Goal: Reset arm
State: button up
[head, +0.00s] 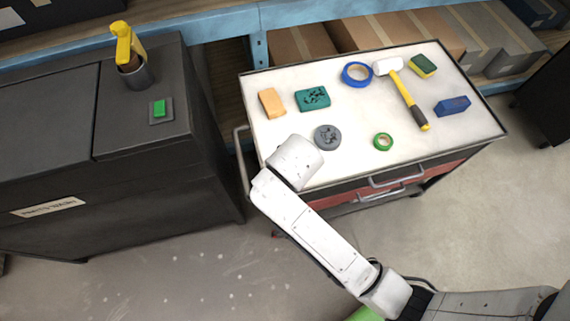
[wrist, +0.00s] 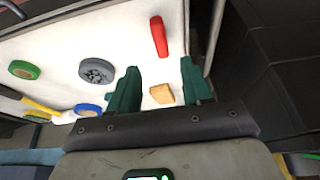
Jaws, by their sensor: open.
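My arm (head: 315,220) reaches from the lower right of the head view up to the near left edge of a white-topped cart (head: 350,170). In the head view my gripper is hidden behind the end of the arm. In the wrist view my gripper (wrist: 159,68) is open, with two dark green fingers apart and nothing held. An orange block (head: 271,103) lies on the cart top; in the wrist view it shows between the fingers (wrist: 162,94), and I cannot tell how far below. A red object (wrist: 158,36) lies on the cart top beyond the fingertips; my arm hides it in the head view.
The cart top also holds a teal block (head: 312,98), grey disc (head: 327,137), blue tape (head: 357,74), mallet (head: 405,92), green tape (head: 383,142), sponge (head: 422,65) and blue block (head: 452,106). A black cabinet (head: 60,130) stands left, a shelf (head: 340,10) behind. The floor (head: 180,270) in front is clear.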

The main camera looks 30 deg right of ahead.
jog(key=shift+s+d, duration=0.1)
jog(key=s+d+n+g, duration=0.1)
jog(key=s+d, duration=0.2)
jog(key=s, duration=0.3)
jog(key=s+d+n+g, duration=0.1)
jog(key=s+d, duration=0.2)
jog(key=s, duration=0.3)
jog(key=s+d+n+g+y, duration=0.1)
jog(key=s+d, duration=0.2)
jog(key=s, duration=0.3)
jog(key=shift+s+f, duration=0.15)
jog(key=shift+s, duration=0.1)
